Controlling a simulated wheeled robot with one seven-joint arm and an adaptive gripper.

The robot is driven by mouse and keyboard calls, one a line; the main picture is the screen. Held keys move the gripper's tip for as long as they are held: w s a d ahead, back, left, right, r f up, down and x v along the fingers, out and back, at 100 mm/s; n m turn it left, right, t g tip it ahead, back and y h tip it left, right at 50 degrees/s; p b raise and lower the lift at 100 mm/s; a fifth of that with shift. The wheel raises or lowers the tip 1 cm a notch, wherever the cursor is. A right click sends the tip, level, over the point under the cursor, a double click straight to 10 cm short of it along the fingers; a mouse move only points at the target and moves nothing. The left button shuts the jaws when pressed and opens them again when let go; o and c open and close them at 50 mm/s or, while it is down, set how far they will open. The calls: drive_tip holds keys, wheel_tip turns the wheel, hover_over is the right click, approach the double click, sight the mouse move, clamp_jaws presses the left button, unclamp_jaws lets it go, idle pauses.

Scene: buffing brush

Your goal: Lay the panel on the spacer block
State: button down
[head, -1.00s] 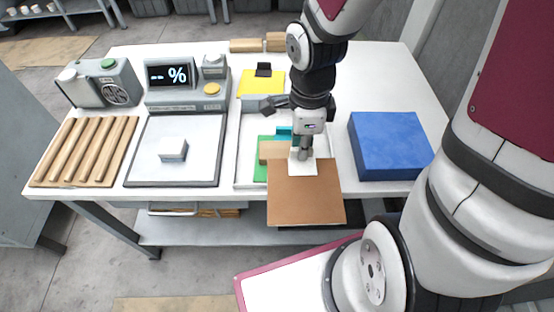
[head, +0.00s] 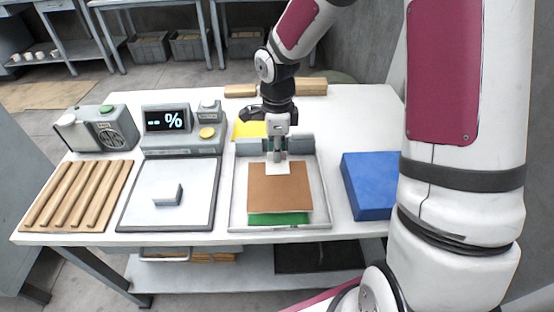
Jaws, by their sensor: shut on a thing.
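The brown panel (head: 280,190) with a white patch (head: 277,168) at its far edge is in my gripper (head: 277,158), which is shut on that edge. The panel is over the pale tray (head: 322,219), above a green piece (head: 278,218) that shows along its near edge. I cannot tell whether the panel touches what is under it. A small grey block (head: 168,195), which looks like the spacer block, sits on a pale dark-edged plate (head: 140,213) left of the tray, apart from the panel.
A blue block (head: 370,186) stands right of the tray. A slatted wooden rack (head: 70,196) is at the left. A device with a "%" display (head: 172,120) and a grey-green box (head: 98,130) stand behind. Grey blocks (head: 300,145) stand at the tray's far end.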

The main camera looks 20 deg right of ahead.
drive_tip(key=shift+f, duration=1.75)
drive_tip(key=shift+f, duration=0.1)
drive_tip(key=c, duration=1.7)
unclamp_jaws()
